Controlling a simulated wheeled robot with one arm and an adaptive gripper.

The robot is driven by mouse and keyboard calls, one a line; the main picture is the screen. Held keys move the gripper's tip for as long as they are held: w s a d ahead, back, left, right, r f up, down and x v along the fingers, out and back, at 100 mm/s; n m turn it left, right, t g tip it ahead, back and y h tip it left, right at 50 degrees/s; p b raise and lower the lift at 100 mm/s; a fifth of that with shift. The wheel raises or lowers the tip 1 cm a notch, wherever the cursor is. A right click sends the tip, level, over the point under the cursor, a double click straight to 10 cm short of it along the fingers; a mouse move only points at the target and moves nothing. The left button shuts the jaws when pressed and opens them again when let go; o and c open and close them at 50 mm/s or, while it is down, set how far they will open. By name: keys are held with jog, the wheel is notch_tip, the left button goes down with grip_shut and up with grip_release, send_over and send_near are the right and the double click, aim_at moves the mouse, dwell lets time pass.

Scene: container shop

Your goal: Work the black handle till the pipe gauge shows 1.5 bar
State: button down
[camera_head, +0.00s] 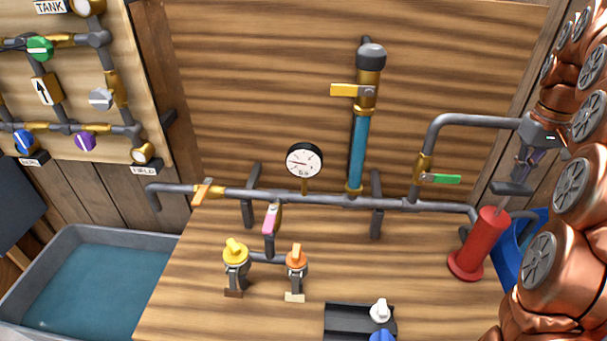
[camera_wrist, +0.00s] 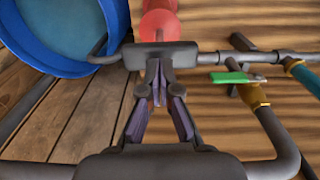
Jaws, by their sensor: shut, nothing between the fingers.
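The black handle (camera_head: 510,188) is a short bar on top of the red pump (camera_head: 481,243) at the right of the bench. The handle also shows in the wrist view (camera_wrist: 140,56), with the red pump body (camera_wrist: 158,22) behind it. My gripper (camera_head: 523,172) is just above the handle, fingers shut with nothing between them. In the wrist view its fingertips (camera_wrist: 157,85) point at the middle of the handle; I cannot tell whether they touch. The pipe gauge (camera_head: 304,162) is a white dial on the horizontal pipe; its figures are too small to read.
A blue tub (camera_head: 528,232) stands beside the pump. A grey bent pipe with a green lever (camera_head: 441,179) is left of my gripper. Yellow (camera_head: 351,90), orange (camera_head: 204,191) and pink (camera_head: 271,218) valve levers sit on the pipework. A water basin (camera_head: 80,236) is at left.

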aim_at(513, 186)
jog(key=shift+f+b, duration=1.45)
jog(key=shift+f, duration=1.7)
jog(key=shift+r+p, duration=1.2)
jog(key=shift+r, duration=2.25)
jog(key=shift+f, duration=0.15)
jog(key=shift+f+b, duration=1.6)
jog(key=shift+f, duration=1.6)
jog(key=shift+r+p, duration=1.25)
jog(key=shift+r, duration=2)
